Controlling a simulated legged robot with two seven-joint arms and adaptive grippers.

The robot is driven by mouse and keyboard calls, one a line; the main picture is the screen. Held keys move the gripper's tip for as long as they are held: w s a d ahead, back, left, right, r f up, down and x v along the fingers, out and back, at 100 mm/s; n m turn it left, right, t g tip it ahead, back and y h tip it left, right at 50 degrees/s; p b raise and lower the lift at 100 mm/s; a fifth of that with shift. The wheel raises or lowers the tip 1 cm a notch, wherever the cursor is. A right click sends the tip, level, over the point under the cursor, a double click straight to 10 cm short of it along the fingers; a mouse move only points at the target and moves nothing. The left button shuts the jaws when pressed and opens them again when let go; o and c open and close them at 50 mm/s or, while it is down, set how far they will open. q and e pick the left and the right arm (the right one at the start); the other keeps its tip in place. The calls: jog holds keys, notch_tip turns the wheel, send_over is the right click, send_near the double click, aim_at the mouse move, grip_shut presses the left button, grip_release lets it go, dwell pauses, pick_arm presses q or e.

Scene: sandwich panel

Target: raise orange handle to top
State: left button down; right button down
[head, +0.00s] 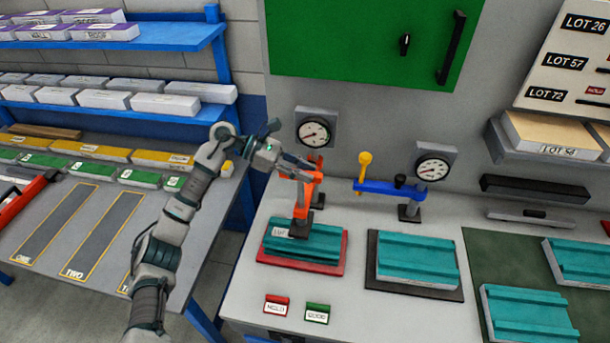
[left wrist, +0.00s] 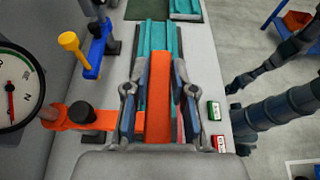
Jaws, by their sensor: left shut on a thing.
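The orange handle (head: 301,200) belongs to the orange clamp over a teal ribbed panel (head: 325,241) on a red base. It also shows in the left wrist view as a long orange bar (left wrist: 158,95) between the fingers. My left gripper (head: 301,172) is shut on the handle; in its wrist view the fingers (left wrist: 158,105) lie on either side of the bar. The clamp's orange arm (left wrist: 72,115) with a black knob runs off to the left there. The gripper hides part of the handle in the head view.
Gauges (head: 314,134) hang on the wall behind. A red label block (head: 276,305) and a green one (head: 317,313) lie near the bench's front.

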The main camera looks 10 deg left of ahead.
pick_arm(q)
jog(key=c, duration=1)
grip_release()
jog(key=shift+w+a+f, duration=0.1)
jog(key=shift+o, duration=0.2)
jog(key=shift+w+a+f, duration=0.1)
jog(key=shift+a+r, duration=0.2)
jog(key=shift+a, duration=0.25)
jog(key=v, duration=1.1)
jog(key=shift+a, duration=0.15)
